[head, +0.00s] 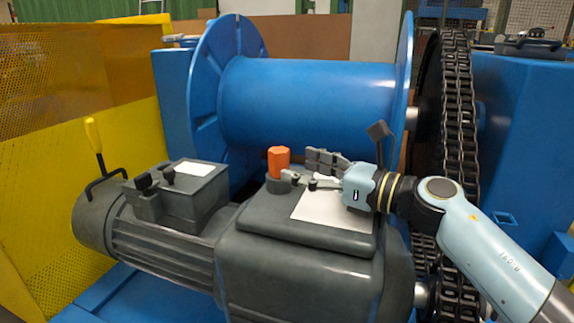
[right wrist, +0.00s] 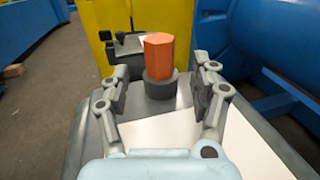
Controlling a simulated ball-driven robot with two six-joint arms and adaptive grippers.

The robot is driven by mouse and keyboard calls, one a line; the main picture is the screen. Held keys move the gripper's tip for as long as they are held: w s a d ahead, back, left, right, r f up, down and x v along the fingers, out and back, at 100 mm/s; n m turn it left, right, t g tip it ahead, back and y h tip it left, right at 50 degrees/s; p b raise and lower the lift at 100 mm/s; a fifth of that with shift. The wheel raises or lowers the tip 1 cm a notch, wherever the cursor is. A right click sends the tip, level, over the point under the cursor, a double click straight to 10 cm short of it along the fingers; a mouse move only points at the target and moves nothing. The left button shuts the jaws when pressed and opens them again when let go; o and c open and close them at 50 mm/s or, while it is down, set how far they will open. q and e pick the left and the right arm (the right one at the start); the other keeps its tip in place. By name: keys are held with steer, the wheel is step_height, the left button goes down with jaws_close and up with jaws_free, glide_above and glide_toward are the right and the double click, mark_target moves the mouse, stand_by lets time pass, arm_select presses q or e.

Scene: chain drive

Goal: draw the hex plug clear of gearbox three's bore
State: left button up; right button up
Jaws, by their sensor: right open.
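The orange hex plug (head: 279,161) stands upright in a dark round collar (head: 279,184) on top of the grey gearbox (head: 300,240). In the right wrist view the plug (right wrist: 159,54) rises out of the collar (right wrist: 160,88), ahead of and between my fingers. My right gripper (head: 305,172) is open, just right of the plug in the head view, with its fingertips close to it. In the right wrist view the right gripper's two fingers (right wrist: 161,85) stand apart on either side, with gaps to the plug. The bore is hidden inside the collar. My left gripper is not seen.
A white sheet (head: 331,209) lies on the gearbox lid. A grey motor (head: 160,240) joins it at left, with a yellow-handled lever (head: 93,137). A large blue drum (head: 310,100) stands behind, and a heavy chain (head: 458,120) runs at right. Air above the plug is free.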

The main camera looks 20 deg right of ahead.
mark_target(288, 164)
steer(key=x, duration=0.4)
steer(key=shift+w+a+b, duration=0.15)
steer(key=shift+w+b, duration=0.05)
steer(key=shift+b, duration=0.2)
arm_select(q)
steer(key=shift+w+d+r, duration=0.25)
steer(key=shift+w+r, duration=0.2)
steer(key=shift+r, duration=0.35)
arm_select(e)
steer(key=shift+w+a, duration=0.45)
